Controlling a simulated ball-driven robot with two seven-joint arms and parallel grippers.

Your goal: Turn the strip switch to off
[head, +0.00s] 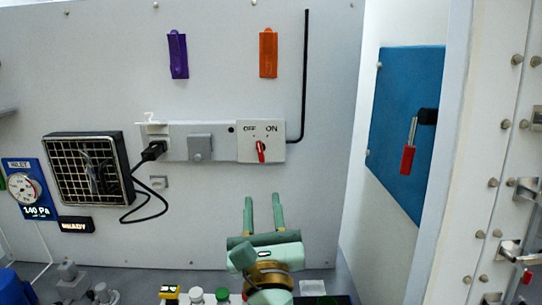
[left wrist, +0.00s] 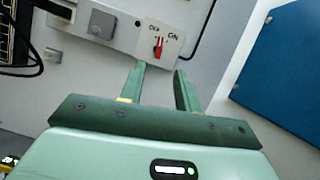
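The strip switch (head: 261,151) is a red rotary knob on a white plate marked OFF and ON, at the right end of a grey power strip (head: 182,138) on the wall. Its red knob stands close to upright; I cannot tell for sure which mark it points to. The knob also shows in the left wrist view (left wrist: 157,47), beyond my fingertips. My left gripper (head: 263,199) is open and empty, below the switch and apart from it; it also shows in the left wrist view (left wrist: 160,68). My right gripper is not in view.
A black plug (head: 153,150) with a cable sits in the strip's left end, beside a fan (head: 88,168). A blue panel (head: 405,130) with a red-handled lever (head: 408,158) stands at the right. Small vials (head: 196,295) stand on the bench below.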

